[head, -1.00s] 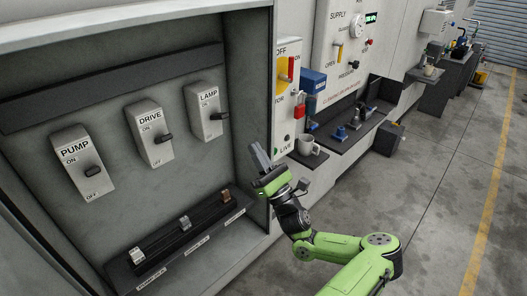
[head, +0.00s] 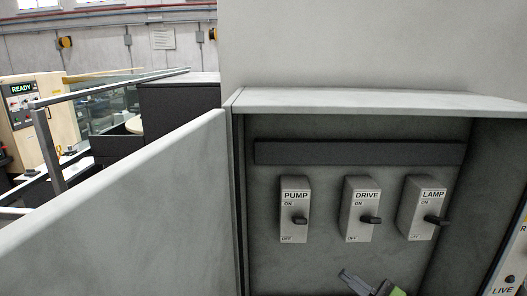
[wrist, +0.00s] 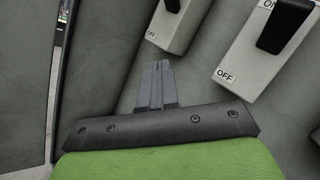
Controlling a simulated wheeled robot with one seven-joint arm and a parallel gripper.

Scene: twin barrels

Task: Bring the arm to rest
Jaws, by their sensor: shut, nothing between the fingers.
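My gripper (head: 356,281) shows at the bottom edge of the head view, below the DRIVE switch, with most of my arm out of frame. In the wrist view my gripper (wrist: 157,84) has its two grey fingers together, with nothing between them. It is in front of the cabinet's grey back panel, apart from the switches as far as I can tell. The PUMP (head: 295,210), DRIVE (head: 361,210) and LAMP (head: 422,209) switch boxes hang in a row inside the cabinet, each with a black lever. Two switch boxes show in part at the top of the wrist view.
The cabinet's light top edge (head: 380,103) overhangs the switches, above a dark strip (head: 360,153). A pale panel (head: 120,200) stands to the left. Beyond it are a rail and a machine with a READY display (head: 22,89). A board marked LIVE (head: 508,275) is at the right edge.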

